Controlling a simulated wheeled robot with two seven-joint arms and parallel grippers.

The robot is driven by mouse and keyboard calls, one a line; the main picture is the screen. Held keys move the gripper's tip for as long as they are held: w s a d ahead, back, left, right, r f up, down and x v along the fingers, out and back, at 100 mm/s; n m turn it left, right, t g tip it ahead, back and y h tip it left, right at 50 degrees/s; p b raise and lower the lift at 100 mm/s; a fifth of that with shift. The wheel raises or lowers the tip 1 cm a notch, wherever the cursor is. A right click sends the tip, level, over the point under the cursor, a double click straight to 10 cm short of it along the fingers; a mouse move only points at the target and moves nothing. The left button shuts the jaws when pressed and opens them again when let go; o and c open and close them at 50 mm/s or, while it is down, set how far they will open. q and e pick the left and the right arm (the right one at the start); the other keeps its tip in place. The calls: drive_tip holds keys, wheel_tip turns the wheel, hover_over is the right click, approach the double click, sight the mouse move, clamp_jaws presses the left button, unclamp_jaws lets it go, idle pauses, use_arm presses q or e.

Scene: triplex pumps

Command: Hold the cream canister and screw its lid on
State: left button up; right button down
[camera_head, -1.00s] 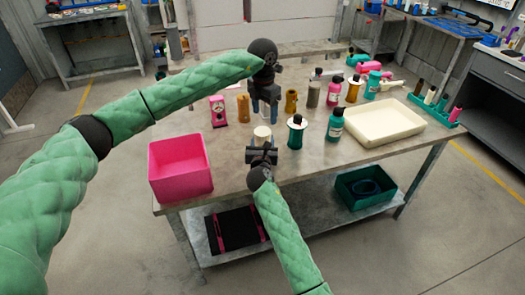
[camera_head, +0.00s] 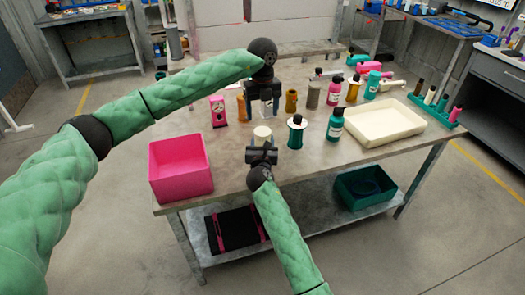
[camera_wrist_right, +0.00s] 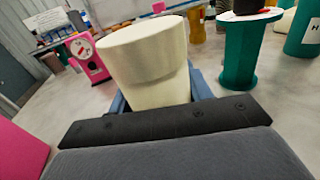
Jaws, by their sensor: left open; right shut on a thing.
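The cream canister (camera_head: 262,138) stands upright near the table's front edge, with my right gripper (camera_head: 262,148) shut around its lower part. In the right wrist view the canister (camera_wrist_right: 155,85) shows between blue-grey finger pads. A wider cream upper part, which looks like the lid (camera_wrist_right: 145,45), sits on top. I cannot tell how tightly it is seated. My left gripper (camera_head: 263,112) is open above and slightly behind the canister, with its fingers spread and nothing seen between them.
A pink bin (camera_head: 180,170) stands at the front left. A teal spool-shaped container (camera_head: 296,132) and a teal bottle (camera_head: 335,125) are close on the right. A cream tray (camera_head: 376,124) lies further right. More canisters and bottles stand behind. Bare tabletop lies between bin and canister.

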sight(263, 131)
idle(0.4)
use_arm(q)
drive_tip(key=shift+f, duration=4.05)
